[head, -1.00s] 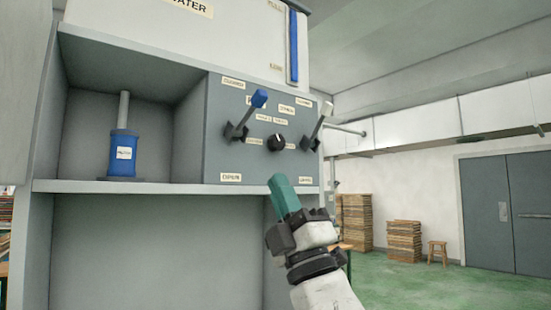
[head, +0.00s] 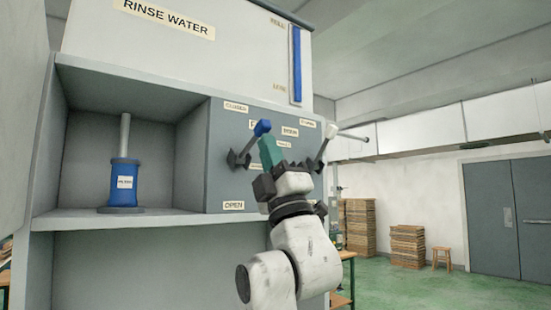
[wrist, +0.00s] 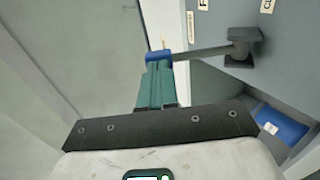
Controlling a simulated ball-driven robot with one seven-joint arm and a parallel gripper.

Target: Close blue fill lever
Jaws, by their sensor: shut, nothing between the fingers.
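The blue-handled fill lever (head: 261,129) is on the grey control panel in the head view, its arm slanting up and right from a dark pivot. My gripper (head: 269,152) has green fingers, shut and empty. Its fingertips are right at the lever's blue tip, just below and beside it in the head view. In the wrist view the blue tip (wrist: 158,57) sits at the end of my gripper's fingers (wrist: 156,80), looking in contact or nearly so. The lever's pivot block (wrist: 241,48) shows to the right.
A white-handled lever (head: 328,133) stands to the right on the same panel. A blue cylinder (head: 125,176) stands in the open bay at left. The panel's dark knob is hidden behind my gripper. Wood stacks (head: 407,246) and a stool (head: 442,257) are far right.

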